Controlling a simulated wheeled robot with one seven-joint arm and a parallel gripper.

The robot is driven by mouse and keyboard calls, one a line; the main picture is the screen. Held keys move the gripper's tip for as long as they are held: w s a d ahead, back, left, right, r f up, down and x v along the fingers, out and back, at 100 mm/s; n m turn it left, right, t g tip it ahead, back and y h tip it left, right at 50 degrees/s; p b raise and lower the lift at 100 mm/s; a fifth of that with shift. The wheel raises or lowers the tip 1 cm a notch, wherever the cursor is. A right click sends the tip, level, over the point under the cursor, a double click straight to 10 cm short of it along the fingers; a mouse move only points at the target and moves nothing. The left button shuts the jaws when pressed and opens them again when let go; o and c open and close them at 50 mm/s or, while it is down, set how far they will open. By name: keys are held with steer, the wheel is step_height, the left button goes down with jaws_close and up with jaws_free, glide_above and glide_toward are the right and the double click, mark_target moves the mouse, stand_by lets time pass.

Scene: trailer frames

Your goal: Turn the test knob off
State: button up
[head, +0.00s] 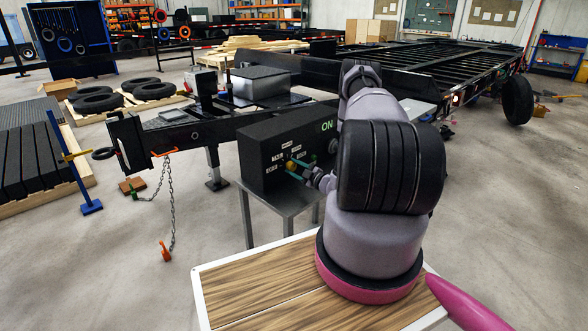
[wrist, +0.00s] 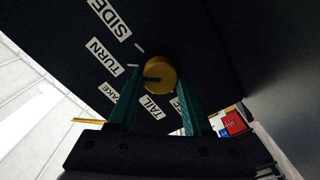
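The test knob (wrist: 160,72) is round and yellow, on the black face of a control box (head: 262,165). In the wrist view a dark mark shows on the left of its face; I cannot tell which label it points to. White labels around it include SIDE, TURN and TAIL; others are partly hidden by my fingers. The box shows a green "ON" sign (head: 327,126). The two teal fingers of my gripper (wrist: 157,82) stand on either side of the knob, with a thin gap at the left finger. The knob also shows small in the head view (head: 290,165).
The box stands on a grey metal stand (head: 283,201) beside the black trailer frame (head: 440,62). A chain (head: 170,205) with an orange hook hangs at the left. Tires (head: 97,100) lie on pallets. My arm covers the box's right side.

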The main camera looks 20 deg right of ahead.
jaws_close()
steer(key=shift+n, duration=0.3)
steer(key=n, duration=0.4)
steer(key=shift+f+n, duration=0.1)
steer(key=shift+n, duration=0.3)
steer(key=n, duration=0.6)
steer(key=shift+s+f, duration=0.1)
steer(key=n, duration=0.6)
steer(key=shift+f+n, duration=0.15)
steer(key=shift+n, duration=0.15)
steer(key=n, duration=0.5)
steer(key=shift+d+n, duration=0.15)
steer(key=shift+n, duration=0.25)
